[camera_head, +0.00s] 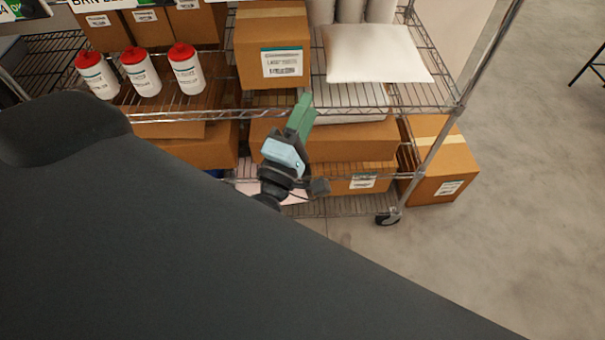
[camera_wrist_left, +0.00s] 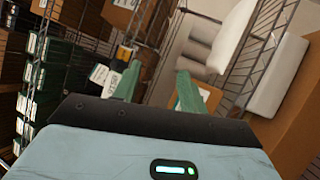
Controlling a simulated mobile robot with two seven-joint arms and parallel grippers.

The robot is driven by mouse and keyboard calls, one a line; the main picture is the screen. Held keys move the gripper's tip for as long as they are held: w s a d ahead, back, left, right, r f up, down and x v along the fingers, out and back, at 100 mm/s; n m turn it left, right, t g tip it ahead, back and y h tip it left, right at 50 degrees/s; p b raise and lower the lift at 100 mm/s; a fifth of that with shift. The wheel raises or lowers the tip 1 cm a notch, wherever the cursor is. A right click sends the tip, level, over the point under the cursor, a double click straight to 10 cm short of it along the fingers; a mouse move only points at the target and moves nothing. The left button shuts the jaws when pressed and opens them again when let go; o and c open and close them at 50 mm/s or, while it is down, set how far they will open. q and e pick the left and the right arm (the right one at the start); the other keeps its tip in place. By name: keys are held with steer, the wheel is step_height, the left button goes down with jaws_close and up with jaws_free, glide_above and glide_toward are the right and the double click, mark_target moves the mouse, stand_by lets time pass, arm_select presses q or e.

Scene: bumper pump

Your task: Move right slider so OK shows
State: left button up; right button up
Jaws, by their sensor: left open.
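My left gripper (camera_head: 303,112) is held in front of the wire rack, with its green fingers pointing up and away toward a shelf edge. In the left wrist view its two fingers (camera_wrist_left: 158,86) stand apart with nothing between them, so it is open. At the top left corner of the head view is the lower part of a sign (camera_head: 20,9) with a green patch that seems to read OK. It is cut off by the frame edge. I cannot make out a slider in either view. My right gripper is out of view.
A wire rack (camera_head: 436,104) holds red-capped white bottles (camera_head: 141,74), a labelled carton (camera_head: 273,48) and a white bag (camera_head: 376,54). Another carton (camera_head: 443,165) stands on the floor beside it. My dark arm covers the lower left.

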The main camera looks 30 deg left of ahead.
arm_select(q)
steer(key=s+d+f+m+g+h+p, duration=0.1)
steer(key=s+f+m+g+h, duration=0.1)
steer(key=f+m, duration=0.3)
steer(key=s+d+f+m+g+h, duration=0.2)
steer(key=s+f+m, duration=0.1)
steer(key=f+m, duration=0.2)
steer(key=shift+s+f+h+p, duration=0.2)
steer(key=shift+s+h+p, duration=0.15)
steer(key=shift+s+h, duration=0.05)
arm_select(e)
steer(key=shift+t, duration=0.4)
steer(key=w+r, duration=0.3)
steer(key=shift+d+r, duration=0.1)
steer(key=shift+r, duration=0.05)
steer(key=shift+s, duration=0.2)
